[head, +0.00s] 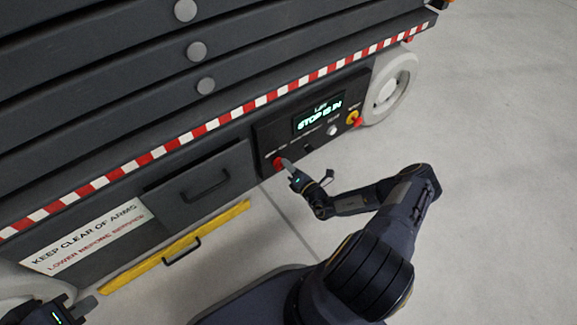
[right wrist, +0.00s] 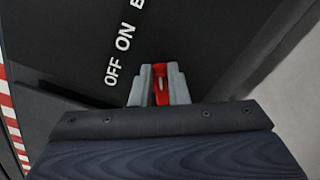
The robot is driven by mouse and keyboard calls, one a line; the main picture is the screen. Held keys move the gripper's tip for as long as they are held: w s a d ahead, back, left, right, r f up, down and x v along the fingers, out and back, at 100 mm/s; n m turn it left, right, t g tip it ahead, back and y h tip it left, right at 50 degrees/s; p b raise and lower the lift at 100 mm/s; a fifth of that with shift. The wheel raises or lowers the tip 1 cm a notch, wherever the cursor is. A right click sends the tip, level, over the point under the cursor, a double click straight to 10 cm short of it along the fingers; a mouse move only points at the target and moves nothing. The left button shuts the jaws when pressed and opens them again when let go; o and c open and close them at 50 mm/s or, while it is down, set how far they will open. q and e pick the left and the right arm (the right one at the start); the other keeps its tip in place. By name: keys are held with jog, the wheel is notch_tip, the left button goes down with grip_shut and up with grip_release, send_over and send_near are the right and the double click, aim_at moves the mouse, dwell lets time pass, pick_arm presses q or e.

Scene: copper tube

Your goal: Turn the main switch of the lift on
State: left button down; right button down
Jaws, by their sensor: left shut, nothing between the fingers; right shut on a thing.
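The lift's control panel (head: 300,128) is dark, with a lit display (head: 318,118) that reads "STOP IS IN". The red main switch (head: 277,163) is at the panel's lower left end. My right gripper (head: 285,164) is at it, and in the right wrist view its grey fingers (right wrist: 158,88) are shut on the red switch handle (right wrist: 161,85). The fingers hide part of the handle. White "OFF" and "ON" labels (right wrist: 119,52) show beside it; I cannot tell which one it points to. My left gripper (head: 90,303) is shut and empty at the bottom left, away from the panel.
A red and yellow stop button (head: 353,120) and a pale round button (head: 332,130) are on the panel. A drawer (head: 200,181) with a handle and a yellow bar (head: 180,246) lie left of it. A white wheel (head: 388,90) stands right. The grey floor (head: 480,180) is clear.

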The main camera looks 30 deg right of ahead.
dwell(0.5)
jog(key=c, duration=1.4)
grip_release()
jog(key=shift+s, duration=0.1)
jog(key=s+p, duration=0.2)
jog(key=s, duration=0.5)
jog(key=shift+s+d, duration=0.3)
